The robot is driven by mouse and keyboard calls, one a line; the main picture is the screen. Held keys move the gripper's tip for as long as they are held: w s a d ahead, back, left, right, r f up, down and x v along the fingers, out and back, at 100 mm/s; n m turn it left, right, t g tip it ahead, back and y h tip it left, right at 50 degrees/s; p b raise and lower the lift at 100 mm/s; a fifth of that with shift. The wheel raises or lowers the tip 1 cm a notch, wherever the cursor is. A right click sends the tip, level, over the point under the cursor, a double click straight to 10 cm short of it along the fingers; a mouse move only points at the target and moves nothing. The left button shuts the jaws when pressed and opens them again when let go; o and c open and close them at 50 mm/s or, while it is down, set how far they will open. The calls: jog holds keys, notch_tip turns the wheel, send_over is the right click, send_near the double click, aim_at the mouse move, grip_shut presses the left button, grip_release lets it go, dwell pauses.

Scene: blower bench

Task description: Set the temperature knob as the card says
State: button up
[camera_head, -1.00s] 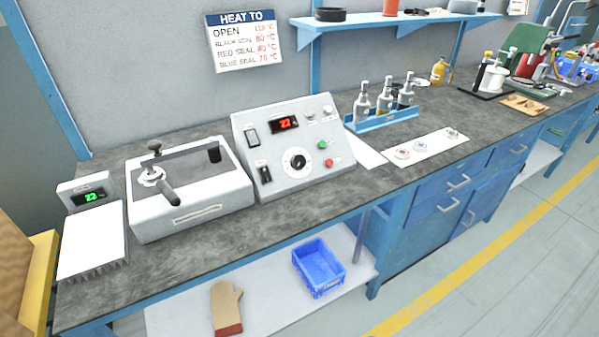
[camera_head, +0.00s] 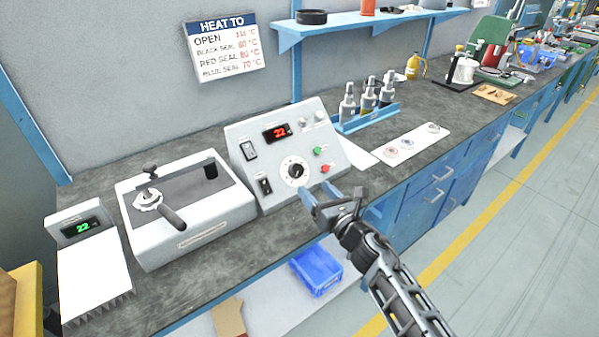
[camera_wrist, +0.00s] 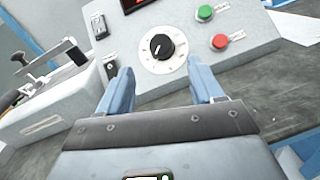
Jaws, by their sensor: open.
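The black temperature knob (camera_head: 295,171) sits on a white dial on the sloped front of the grey control box (camera_head: 247,195). The wrist view shows the knob (camera_wrist: 157,47) ahead of my fingers, with its white pointer mark towards the lower left. My gripper (camera_head: 322,196) is open and empty, in front of the box and apart from the knob. The card (camera_head: 222,47) on the wall is headed HEAT TO. It lists OPEN about 110 °C, BLACK SEAL 80, RED SEAL 80 and BLUE SEAL 70; the small digits are blurred. The red display (camera_head: 277,133) reads about 22.
Green (camera_head: 317,151) and red (camera_head: 325,169) buttons sit right of the knob, switches left. Bottles in a blue rack (camera_head: 369,117) and a white sheet with seals (camera_head: 440,141) stand right.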

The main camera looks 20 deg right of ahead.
aim_at(299, 171)
jog(key=w+b, duration=0.1)
jog(key=w, duration=0.1)
jog(key=w+b, duration=0.1)
jog(key=w, duration=0.1)
jog(key=w+a+b, duration=0.1)
jog(key=w, duration=0.1)
jog(key=shift+w+f, duration=0.1)
jog(key=shift+w, duration=0.05)
jog(key=shift+w+a, duration=0.2)
jog(key=shift+w, duration=0.6)
jog(key=c, duration=1.1)
